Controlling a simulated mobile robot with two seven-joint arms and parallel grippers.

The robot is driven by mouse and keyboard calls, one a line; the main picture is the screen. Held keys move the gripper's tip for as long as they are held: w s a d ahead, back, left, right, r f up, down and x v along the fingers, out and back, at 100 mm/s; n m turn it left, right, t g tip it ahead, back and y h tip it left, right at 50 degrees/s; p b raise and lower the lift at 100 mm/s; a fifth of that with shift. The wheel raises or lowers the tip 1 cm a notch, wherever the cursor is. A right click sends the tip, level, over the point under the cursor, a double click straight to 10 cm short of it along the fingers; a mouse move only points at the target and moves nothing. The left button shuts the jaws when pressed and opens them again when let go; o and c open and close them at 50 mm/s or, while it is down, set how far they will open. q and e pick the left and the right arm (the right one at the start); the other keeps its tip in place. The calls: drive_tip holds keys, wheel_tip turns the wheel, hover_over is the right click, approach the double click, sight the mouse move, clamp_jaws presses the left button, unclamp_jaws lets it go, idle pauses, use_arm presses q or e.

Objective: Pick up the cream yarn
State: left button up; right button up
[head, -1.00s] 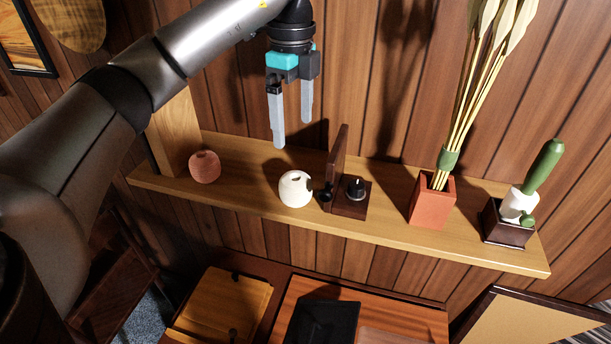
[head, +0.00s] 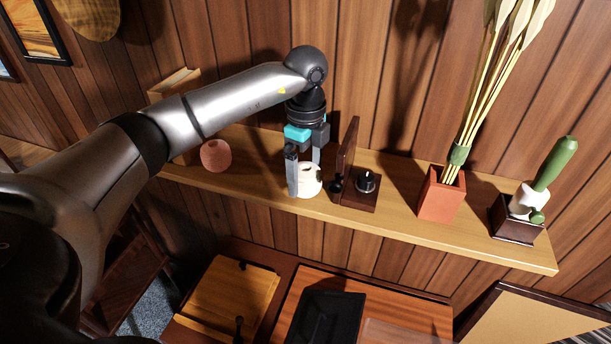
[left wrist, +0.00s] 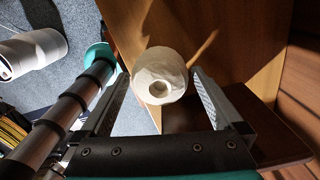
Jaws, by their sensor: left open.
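The cream yarn (head: 308,181) is a pale round ball with a hole, standing on the wooden shelf. It also shows in the left wrist view (left wrist: 159,78), between the two fingers near their tips. My left gripper (head: 303,182) is open and lowered over the yarn, with one finger in front at its left side and the other partly hidden behind it. In the left wrist view the left gripper (left wrist: 160,95) shows a gap between finger and yarn. My right gripper is not in view.
A dark bookend with a black knob (head: 365,184) stands close to the yarn's right. Farther right are a terracotta pot (head: 441,196) and a cactus planter (head: 515,222). The shelf's front edge (head: 400,231) is clear.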

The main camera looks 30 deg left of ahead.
use_arm(q)
drive_tip(key=shift+f, duration=0.6)
drive_tip(key=c, duration=1.2)
drive_tip(key=shift+o, duration=0.2)
drive_tip(key=shift+r, duration=0.1)
